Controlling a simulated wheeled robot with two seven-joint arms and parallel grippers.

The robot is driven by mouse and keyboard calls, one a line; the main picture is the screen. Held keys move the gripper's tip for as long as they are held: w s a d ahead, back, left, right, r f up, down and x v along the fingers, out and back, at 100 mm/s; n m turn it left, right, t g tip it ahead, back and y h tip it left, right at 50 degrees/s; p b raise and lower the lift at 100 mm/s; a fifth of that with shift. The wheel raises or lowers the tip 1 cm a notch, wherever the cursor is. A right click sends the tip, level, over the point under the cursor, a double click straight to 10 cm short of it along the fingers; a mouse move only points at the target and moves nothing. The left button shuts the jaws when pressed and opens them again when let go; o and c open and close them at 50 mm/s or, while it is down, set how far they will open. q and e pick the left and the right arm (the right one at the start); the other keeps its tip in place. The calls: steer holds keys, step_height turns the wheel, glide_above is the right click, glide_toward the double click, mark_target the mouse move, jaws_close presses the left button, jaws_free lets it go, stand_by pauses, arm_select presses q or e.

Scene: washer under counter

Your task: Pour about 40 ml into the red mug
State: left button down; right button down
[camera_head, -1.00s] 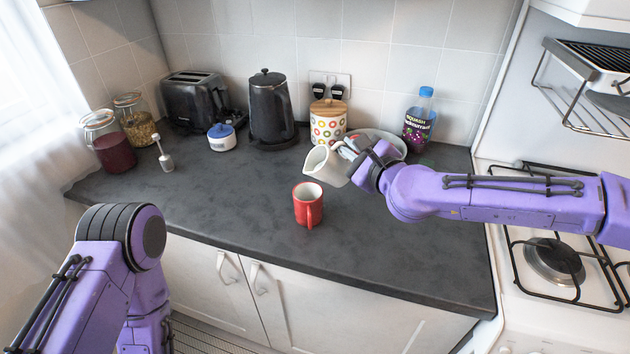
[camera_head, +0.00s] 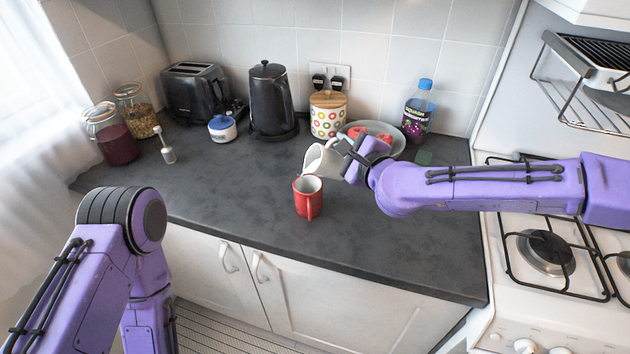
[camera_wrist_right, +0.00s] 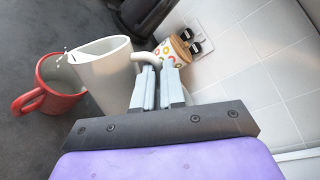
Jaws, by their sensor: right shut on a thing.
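The red mug (camera_head: 308,201) stands upright on the dark counter. It also shows at the left of the right wrist view (camera_wrist_right: 63,88). My right gripper (camera_head: 352,151) is shut on the handle of a white jug (camera_head: 321,160). The jug is tilted left, its spout just above the mug's rim and apart from it. In the right wrist view, a few white drops show at the jug's lip (camera_wrist_right: 100,46), over the mug. The level inside the mug cannot be told. My left arm is at the lower left; its gripper is out of view.
A bowl (camera_head: 398,143) with red items stands behind my right gripper, beside a squash bottle (camera_head: 417,115). A patterned canister (camera_head: 327,118), black kettle (camera_head: 271,100), toaster (camera_head: 196,92) and jars line the back. A hob (camera_head: 546,252) lies right. The front counter is clear.

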steer(key=shift+a, duration=0.1)
steer(key=shift+w+d+n+p, duration=0.3)
steer(key=shift+w+d+n, duration=0.1)
steer(key=shift+d, duration=0.4)
steer(key=shift+d, duration=0.1)
steer(key=shift+a+r+n+h+p, duration=0.3)
steer(key=shift+a+r+n+p, duration=0.25)
steer(key=shift+p, duration=0.35)
stand_by(1.2)
steer(key=d+f+m+b, duration=0.1)
steer(key=m+b, duration=0.1)
steer(key=b, duration=0.1)
steer(key=d+m+y+b, duration=0.1)
steer(key=d+m+b, duration=0.1)
steer(key=b, duration=0.1)
steer(key=w+d+f+m+b, duration=0.1)
steer(key=m+b, duration=0.1)
steer(key=b, duration=0.1)
steer(key=shift+d+f+y, duration=0.3)
steer(key=shift+d+f, duration=0.05)
steer(key=shift+d, duration=0.05)
